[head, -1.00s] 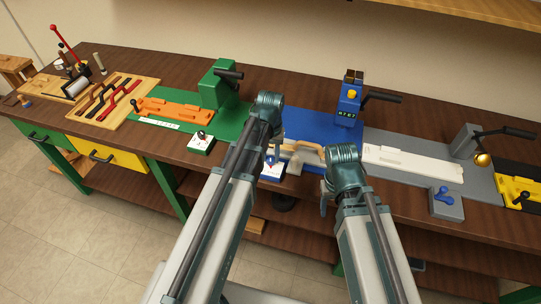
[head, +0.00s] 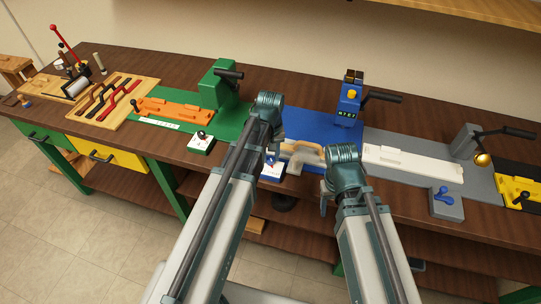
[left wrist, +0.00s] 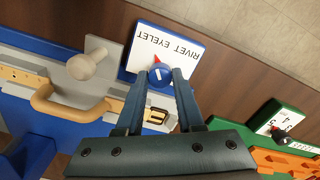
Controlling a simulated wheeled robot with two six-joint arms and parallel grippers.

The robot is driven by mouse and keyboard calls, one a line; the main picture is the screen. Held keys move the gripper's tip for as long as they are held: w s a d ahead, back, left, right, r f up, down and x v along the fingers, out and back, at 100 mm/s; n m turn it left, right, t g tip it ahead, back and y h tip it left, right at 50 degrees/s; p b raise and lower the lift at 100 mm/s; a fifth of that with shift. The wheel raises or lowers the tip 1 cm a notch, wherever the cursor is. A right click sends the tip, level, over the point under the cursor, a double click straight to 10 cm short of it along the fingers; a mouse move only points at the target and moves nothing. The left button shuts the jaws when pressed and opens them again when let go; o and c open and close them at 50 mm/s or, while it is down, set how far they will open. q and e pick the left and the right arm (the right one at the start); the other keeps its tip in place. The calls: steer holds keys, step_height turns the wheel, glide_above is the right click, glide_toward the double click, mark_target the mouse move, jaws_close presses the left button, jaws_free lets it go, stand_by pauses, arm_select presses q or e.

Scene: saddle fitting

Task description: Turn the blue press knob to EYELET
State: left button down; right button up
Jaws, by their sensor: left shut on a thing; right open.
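The blue press knob (left wrist: 160,77) sits on a white plate (left wrist: 186,42) lettered RIVET EYELET, which appears upside down in the left wrist view. My left gripper (left wrist: 162,80) is shut on the knob, one finger on each side. A red pointer (left wrist: 156,60) shows past the fingertips, pointing up and slightly left in that view, toward the lettering. I cannot tell exactly which word it marks. In the head view the white plate (head: 272,172) is at the bench's front edge, partly behind my left arm. My right gripper (head: 325,198) is open and empty, right of the plate.
A tan handle (left wrist: 68,110) and a pale round knob (left wrist: 88,66) lie beside the plate. The blue press (head: 348,103) with a small display stands behind. A green station (head: 215,88) is to the left. A white block (head: 410,162) and a grey station lie to the right.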

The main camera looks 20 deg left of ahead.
mark_target(271, 159)
arm_select(q)
steer(key=c, duration=0.5)
jaws_free()
steer(key=shift+r, duration=0.1)
step_height(271, 159, up, 14)
steer(key=p, duration=1.4)
steer(key=shift+f, duration=0.2)
steer(key=s+d+f+m+b, duration=0.2)
steer(key=s+d+m, duration=0.1)
steer(key=s, duration=0.1)
steer(key=s+d+f+m+b, duration=0.2)
steer(key=s+d, duration=0.2)
steer(key=s, duration=0.1)
steer(key=s+d+f+m+y+b, duration=0.1)
steer(key=s+d+f+m+b, duration=0.2)
steer(key=s, duration=0.2)
steer(key=shift+s+d+m, duration=0.15)
steer(key=shift+d+m, duration=0.05)
steer(key=shift+m, duration=0.1)
